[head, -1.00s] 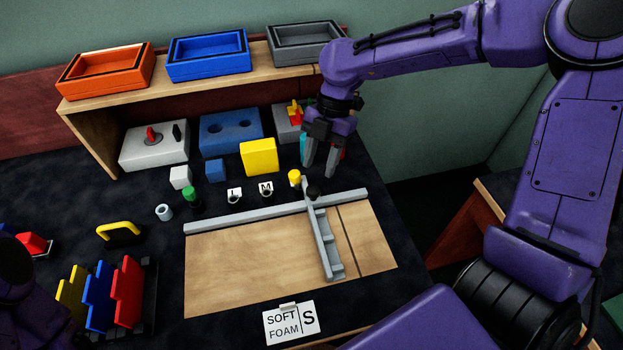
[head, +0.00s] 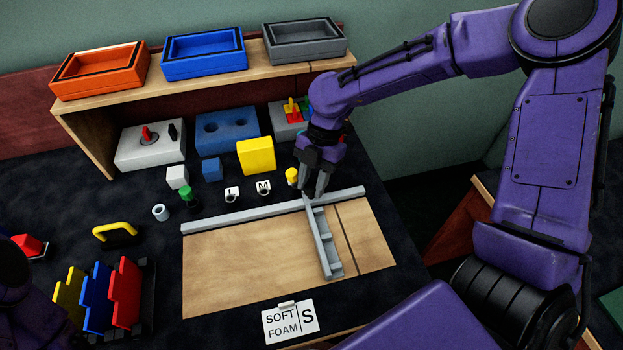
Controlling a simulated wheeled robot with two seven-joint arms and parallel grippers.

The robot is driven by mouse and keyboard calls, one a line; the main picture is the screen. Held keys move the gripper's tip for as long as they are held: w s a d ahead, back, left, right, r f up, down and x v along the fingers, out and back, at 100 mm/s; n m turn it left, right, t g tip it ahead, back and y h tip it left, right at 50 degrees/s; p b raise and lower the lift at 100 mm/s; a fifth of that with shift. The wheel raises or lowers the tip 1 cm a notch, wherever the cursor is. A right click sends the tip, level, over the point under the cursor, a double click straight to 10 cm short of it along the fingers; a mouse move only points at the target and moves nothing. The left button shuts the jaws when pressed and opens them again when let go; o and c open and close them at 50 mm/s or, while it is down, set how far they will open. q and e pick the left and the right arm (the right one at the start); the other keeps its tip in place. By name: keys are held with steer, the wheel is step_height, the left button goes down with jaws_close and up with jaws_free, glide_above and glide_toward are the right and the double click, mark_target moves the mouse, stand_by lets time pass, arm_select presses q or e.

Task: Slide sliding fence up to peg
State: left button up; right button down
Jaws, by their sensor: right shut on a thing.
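The grey sliding fence (head: 325,246) lies across the wooden board (head: 240,262), right of its middle, its far end at the grey rail (head: 240,216). My right gripper (head: 313,192) is shut at the fence's far end, where the black knob is now hidden by the fingers. I cannot tell for certain which item is the peg. A yellow-topped piece (head: 291,176) stands just left of the gripper. Small pieces marked L (head: 232,193) and M (head: 263,187) stand behind the rail. My left gripper is not in view.
A yellow block (head: 255,156), a blue block (head: 212,169) and a white block (head: 177,176) stand behind the rail. The board left of the fence is clear.

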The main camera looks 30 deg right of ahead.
steer(key=c, duration=1)
jaws_free()
steer(key=shift+c, duration=0.2)
steer(key=shift+r, duration=0.1)
steer(key=p+v, duration=0.1)
steer(key=v, duration=0.9)
steer(key=shift+d+r, duration=0.15)
steer(key=shift+d, duration=0.05)
steer(key=shift+w, duration=0.1)
